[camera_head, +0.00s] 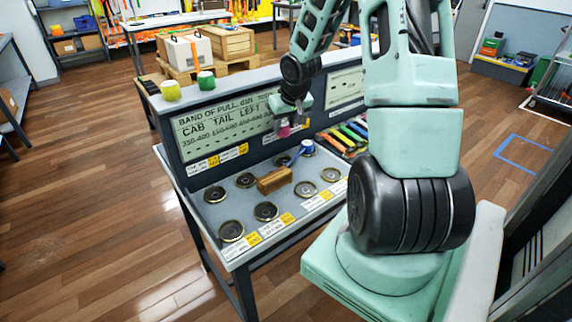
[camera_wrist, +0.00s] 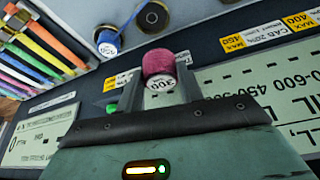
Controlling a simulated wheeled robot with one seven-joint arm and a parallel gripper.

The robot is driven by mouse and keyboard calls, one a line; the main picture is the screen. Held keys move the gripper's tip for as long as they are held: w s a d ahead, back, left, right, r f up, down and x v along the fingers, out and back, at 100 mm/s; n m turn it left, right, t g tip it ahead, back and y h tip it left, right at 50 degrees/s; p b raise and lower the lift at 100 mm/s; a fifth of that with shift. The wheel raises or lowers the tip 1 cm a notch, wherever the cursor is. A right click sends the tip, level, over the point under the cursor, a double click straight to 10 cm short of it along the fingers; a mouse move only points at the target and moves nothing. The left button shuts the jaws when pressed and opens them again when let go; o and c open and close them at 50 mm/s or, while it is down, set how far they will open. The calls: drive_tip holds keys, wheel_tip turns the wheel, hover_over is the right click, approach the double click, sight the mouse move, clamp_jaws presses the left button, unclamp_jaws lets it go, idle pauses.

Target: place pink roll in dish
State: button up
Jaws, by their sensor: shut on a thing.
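My gripper (camera_head: 287,121) is shut on the pink roll (camera_head: 284,131) and holds it in front of the sign panel, above the table. In the wrist view the pink roll (camera_wrist: 160,64) sits between the fingertips of my gripper (camera_wrist: 161,82), with a white numbered label facing the camera. Several round dark-rimmed dishes (camera_head: 231,231) lie in rows on the grey table. The dishes near the front and left look empty. In the wrist view one dish (camera_wrist: 153,17) shows beyond the roll, apart from it. A blue roll (camera_head: 307,147) is at a back-right dish and also shows in the wrist view (camera_wrist: 107,38).
A wooden block (camera_head: 274,180) stands among the dishes. Coloured straps (camera_head: 348,136) lie at the table's right end. The sign panel (camera_head: 222,127) rises behind the dishes. A yellow roll (camera_head: 170,90) and a green roll (camera_head: 206,81) stand on its top ledge.

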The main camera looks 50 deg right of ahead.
drive_tip(key=shift+w+d+f, duration=0.15)
drive_tip(key=shift+d+f, duration=0.05)
drive_tip(key=shift+f, duration=0.4)
drive_tip(key=b, duration=0.2)
approach(283, 160)
drive_tip(key=x, duration=0.5)
drive_tip(key=shift+f, duration=0.15)
drive_tip(key=o, duration=1.1)
